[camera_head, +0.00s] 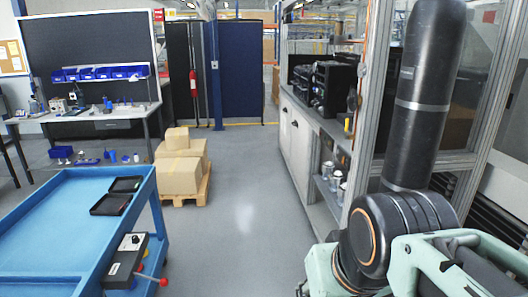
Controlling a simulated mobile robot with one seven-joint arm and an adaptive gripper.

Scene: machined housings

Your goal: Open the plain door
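No door here is marked as the plain door, and I cannot tell which one is meant. White cabinet doors (300,142) with small dark handles stand shut under the counter on the right. A framed, glazed panel (473,90) stands at the far right, partly hidden behind my arm; I cannot tell whether it is a door. My arm fills the right side, with a black upright link, a round joint and pale green parts at the bottom edge.
A blue cart (60,213) with black trays (110,202) and a control box (125,262) stands at front left. Cardboard boxes (180,172) sit on a pallet (196,197) behind it. A workbench (90,114) stands at back left. The grey floor (240,215) between is clear.

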